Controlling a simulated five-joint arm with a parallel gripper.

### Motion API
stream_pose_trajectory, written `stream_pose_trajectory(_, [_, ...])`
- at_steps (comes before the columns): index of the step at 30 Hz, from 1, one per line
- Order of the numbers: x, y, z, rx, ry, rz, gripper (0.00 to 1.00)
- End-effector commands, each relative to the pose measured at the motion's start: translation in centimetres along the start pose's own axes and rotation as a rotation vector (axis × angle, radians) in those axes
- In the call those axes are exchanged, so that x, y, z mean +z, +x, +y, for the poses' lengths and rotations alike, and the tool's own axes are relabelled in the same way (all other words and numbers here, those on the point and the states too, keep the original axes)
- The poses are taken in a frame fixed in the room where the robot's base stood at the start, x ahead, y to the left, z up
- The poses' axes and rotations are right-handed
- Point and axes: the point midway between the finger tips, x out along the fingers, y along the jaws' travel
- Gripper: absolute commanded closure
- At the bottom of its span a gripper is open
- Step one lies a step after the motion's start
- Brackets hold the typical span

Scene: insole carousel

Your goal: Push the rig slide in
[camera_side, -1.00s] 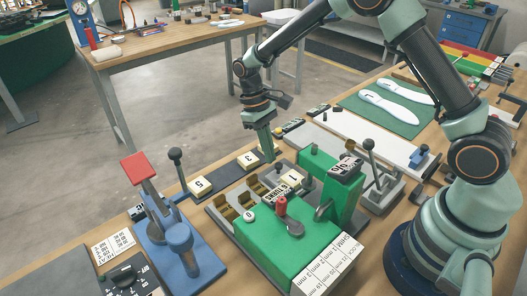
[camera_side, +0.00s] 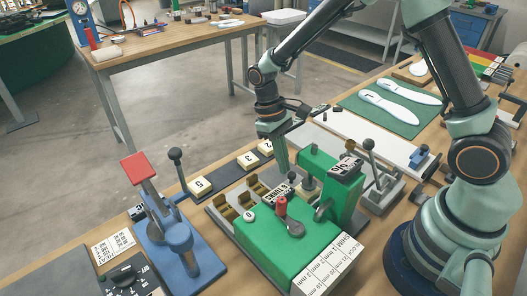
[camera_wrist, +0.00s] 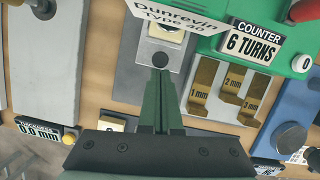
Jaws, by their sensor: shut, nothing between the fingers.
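The rig (camera_side: 275,235) is a green machine on a grey base in the middle of the bench. Its slide (camera_wrist: 133,78) is a grey plate with a dark round knob (camera_wrist: 160,60). A pale block (camera_wrist: 166,34) on the slide lies partly beneath the rig's "Dunrevin" plate (camera_wrist: 205,22). My gripper (camera_wrist: 160,75) is shut and empty. Its fingertips are right behind the knob in the wrist view; contact is not certain. In the side view my gripper (camera_side: 283,170) points down at the slide, hiding part of it.
Brass step gauges (camera_wrist: 220,88) stand beside the slide. A dark strip with numbered blocks (camera_side: 247,160) lies behind the rig. A blue press with a red handle (camera_side: 138,168) stands left, and a lever fixture (camera_side: 378,185) right. White insoles lie on a green mat (camera_side: 385,115).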

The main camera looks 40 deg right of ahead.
Motion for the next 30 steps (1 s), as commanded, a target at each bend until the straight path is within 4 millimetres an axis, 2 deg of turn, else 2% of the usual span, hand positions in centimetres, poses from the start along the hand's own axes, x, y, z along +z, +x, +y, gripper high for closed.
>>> stream_pose_trajectory(1, [0.5,0.3,-0.1,0.000,-0.001,-0.023,1.00])
stream_pose_trajectory(5, [-0.3,-0.1,-0.1,0.000,-0.001,-0.019,1.00])
stream_pose_trajectory(13, [-3.8,-1.9,0.0,0.000,0.000,-0.001,1.00])
stream_pose_trajectory(15, [-3.7,-3.9,0.0,0.000,0.000,0.004,1.00])
stream_pose_trajectory(21, [-3.7,-8.2,0.0,0.000,0.000,0.004,1.00])
stream_pose_trajectory(24, [-3.7,-9.8,0.0,0.000,0.000,0.004,1.00])
stream_pose_trajectory(30, [-3.7,-11.6,0.0,0.000,0.000,0.003,1.00])
